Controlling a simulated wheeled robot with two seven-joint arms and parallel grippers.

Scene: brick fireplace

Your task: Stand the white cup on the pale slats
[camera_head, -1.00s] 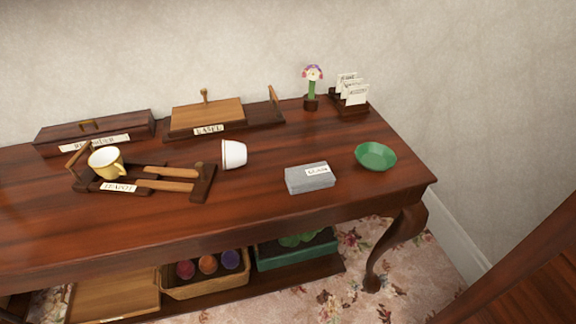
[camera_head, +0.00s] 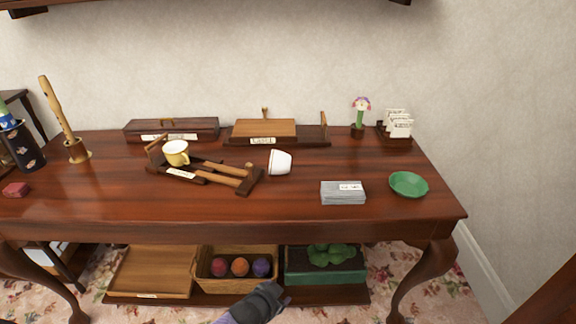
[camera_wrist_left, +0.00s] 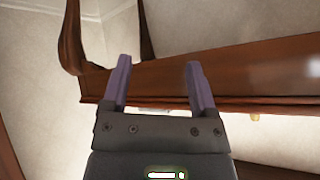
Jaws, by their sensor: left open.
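The white cup (camera_head: 280,162) is on the dark wooden table, just right of the rack. It looks tipped over rather than upright. The pale slats (camera_head: 221,181) are two light brown strips on a dark, labelled wooden rack; their upper faces look bare. A yellow cup (camera_head: 176,153) is at the rack's left end. My left gripper (camera_head: 283,291) is low in front of the table, well below and apart from the white cup. In the left wrist view its two purple fingers (camera_wrist_left: 156,75) are spread with nothing between them. My right gripper is in neither current view.
The table (camera_head: 130,205) has free room along its front. A grey block (camera_head: 343,196) and a green bowl (camera_head: 408,186) stand to the right. Labelled boxes, a flower and a card holder line the back. A shelf below holds a basket (camera_head: 239,285) and trays.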

